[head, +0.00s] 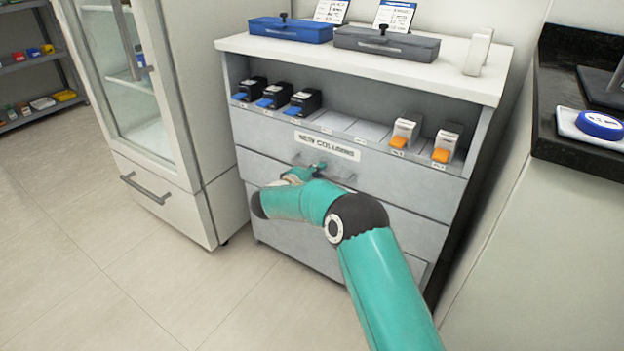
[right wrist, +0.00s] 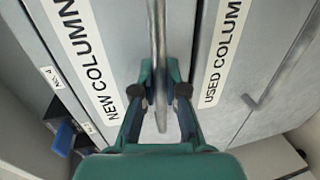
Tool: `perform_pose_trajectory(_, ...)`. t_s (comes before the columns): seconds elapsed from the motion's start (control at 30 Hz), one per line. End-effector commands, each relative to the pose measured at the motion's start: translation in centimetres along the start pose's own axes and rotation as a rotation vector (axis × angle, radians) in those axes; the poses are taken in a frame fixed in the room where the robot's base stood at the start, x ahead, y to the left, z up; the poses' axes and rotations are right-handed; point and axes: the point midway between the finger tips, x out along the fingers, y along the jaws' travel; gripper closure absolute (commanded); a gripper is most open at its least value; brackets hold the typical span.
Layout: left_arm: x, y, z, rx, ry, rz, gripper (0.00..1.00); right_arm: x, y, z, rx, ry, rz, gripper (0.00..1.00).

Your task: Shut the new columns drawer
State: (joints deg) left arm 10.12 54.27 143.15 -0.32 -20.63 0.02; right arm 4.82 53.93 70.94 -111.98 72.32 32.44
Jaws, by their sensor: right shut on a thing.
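The new columns drawer (head: 265,165) is the top drawer of the grey cabinet, under the open shelf, and carries a "NEW COLUMNS" label (head: 327,146). Its front looks about flush with the cabinet in the head view; a small gap cannot be ruled out. My right gripper (head: 318,168) is at the drawer's bar handle (head: 345,181), partly hidden by my arm. In the right wrist view the fingers (right wrist: 160,90) are shut around the handle bar (right wrist: 157,35), beside the "NEW COLUMNS" label (right wrist: 85,55). My left gripper is not in view.
The used columns drawer (right wrist: 240,60) lies directly below, with its own handle (right wrist: 280,70). Black-and-blue and white-and-orange units stand on the shelf above. A glass-door cabinet (head: 165,195) stands left and a dark counter (head: 580,145) right. The floor at left is clear.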

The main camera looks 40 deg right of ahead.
Motion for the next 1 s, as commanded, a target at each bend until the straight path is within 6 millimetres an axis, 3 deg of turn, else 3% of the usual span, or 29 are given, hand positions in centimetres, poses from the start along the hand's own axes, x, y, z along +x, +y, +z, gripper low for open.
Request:
perform_pose_trajectory(0.2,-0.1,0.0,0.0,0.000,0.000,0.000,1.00,0.4,-0.1,0.2,-0.002,-0.001,-0.001,1.00)
perform_pose_trajectory(0.23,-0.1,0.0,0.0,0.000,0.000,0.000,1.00,0.4,0.0,0.2,-0.001,-0.001,-0.002,0.84)
perform_pose_trajectory(0.37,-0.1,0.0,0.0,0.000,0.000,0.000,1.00,0.3,0.0,0.2,-0.001,-0.002,-0.001,0.63)
perform_pose_trajectory(0.77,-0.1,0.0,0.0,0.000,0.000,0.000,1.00,-0.2,0.1,0.1,0.000,-0.001,0.001,0.63)
perform_pose_trajectory(1.0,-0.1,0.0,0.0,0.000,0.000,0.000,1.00,-3.4,0.1,0.1,-0.001,0.002,0.000,0.63)
